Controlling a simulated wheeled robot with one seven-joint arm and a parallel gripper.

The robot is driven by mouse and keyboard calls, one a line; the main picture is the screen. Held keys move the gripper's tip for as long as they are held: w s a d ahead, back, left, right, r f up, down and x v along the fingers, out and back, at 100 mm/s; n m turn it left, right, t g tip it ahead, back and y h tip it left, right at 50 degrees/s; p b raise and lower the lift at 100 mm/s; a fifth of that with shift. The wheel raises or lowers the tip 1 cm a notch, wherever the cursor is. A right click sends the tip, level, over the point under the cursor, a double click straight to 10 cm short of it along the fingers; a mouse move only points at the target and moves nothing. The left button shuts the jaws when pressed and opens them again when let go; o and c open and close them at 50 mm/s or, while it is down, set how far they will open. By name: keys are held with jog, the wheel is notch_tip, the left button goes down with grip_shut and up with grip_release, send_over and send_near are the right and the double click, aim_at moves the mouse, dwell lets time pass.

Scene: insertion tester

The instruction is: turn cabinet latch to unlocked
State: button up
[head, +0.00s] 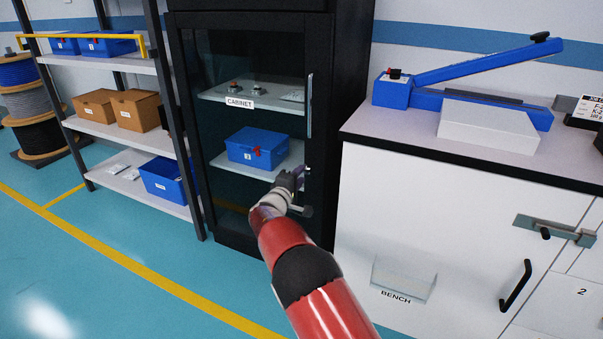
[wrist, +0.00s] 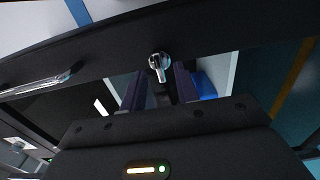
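The cabinet (head: 240,185) is black with a glass door and a "CABINET" label. Its latch (wrist: 159,66) is a small silver turn-knob on the dark door frame in the wrist view, its lever pointing down in that picture. In the head view the latch is mostly hidden by my gripper (head: 298,178), which is at the door's right edge below the handle. In the wrist view my gripper (wrist: 160,85) has its two fingers apart, one on each side of the latch lever. I see no contact between the fingers and the lever.
A vertical silver door handle (head: 310,106) is above the latch; it also shows in the wrist view (wrist: 42,86). The white bench (head: 430,230) stands close on the right. A shelf rack (head: 110,125) with bins stands left. The floor in front is clear.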

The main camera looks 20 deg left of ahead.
jog(key=shift+w, duration=0.85)
jog(key=shift+c, duration=0.3)
grip_shut()
jog(key=shift+f+n, duration=0.1)
jog(key=shift+n, duration=0.2)
jog(key=n+p, duration=0.1)
jog(key=n, duration=1.6)
jog(key=shift+n, duration=0.4)
